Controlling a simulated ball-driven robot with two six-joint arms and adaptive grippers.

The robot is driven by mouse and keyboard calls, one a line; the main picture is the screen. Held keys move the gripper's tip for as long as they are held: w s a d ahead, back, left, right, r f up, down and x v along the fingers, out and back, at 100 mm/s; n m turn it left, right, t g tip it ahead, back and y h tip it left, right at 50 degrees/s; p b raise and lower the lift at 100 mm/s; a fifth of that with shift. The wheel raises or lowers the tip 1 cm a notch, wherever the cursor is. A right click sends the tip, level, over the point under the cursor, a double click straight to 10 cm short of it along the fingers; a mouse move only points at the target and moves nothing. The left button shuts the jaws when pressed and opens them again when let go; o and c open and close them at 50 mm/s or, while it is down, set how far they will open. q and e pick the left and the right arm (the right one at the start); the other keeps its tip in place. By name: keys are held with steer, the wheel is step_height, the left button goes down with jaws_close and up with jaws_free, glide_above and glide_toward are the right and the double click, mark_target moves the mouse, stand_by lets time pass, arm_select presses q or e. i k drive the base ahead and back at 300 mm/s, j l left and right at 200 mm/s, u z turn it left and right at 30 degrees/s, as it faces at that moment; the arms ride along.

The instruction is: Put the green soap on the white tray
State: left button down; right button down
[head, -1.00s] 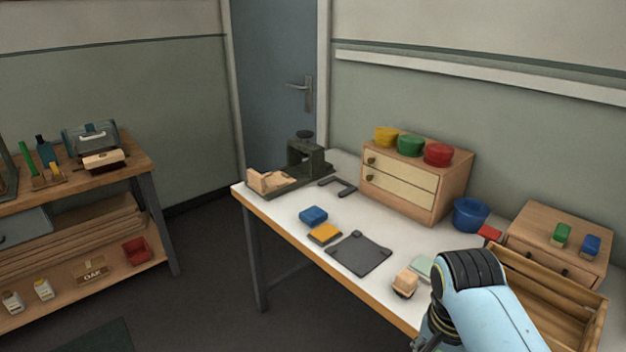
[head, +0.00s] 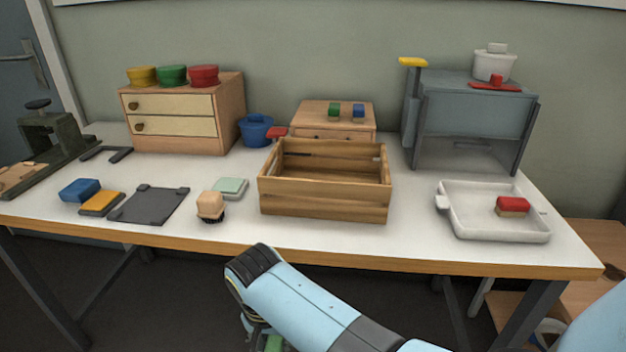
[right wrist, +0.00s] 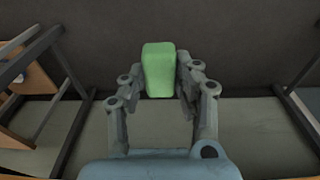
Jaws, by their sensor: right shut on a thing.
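The green soap (right wrist: 159,68) is between the fingers of my right gripper (right wrist: 160,82), which is shut on it. In the head view, a bit of the green soap (head: 273,343) shows at the bottom edge, below my right arm and in front of the table, and most of the gripper is hidden or out of frame. The white tray (head: 463,222) stands at the right end of the table, apart from the gripper. A red block with a tan underside (head: 512,206) lies in the tray's right part. My left gripper is not in view.
A wooden crate (head: 325,205) stands mid-table, left of the tray. A grey cabinet (head: 470,105) stands behind the tray. A wooden-topped brush (head: 210,206) and a pale green block (head: 231,187) lie left of the crate. The tray's left part is clear.

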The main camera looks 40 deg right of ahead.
mark_target(467, 211)
steer(key=z, duration=1.4)
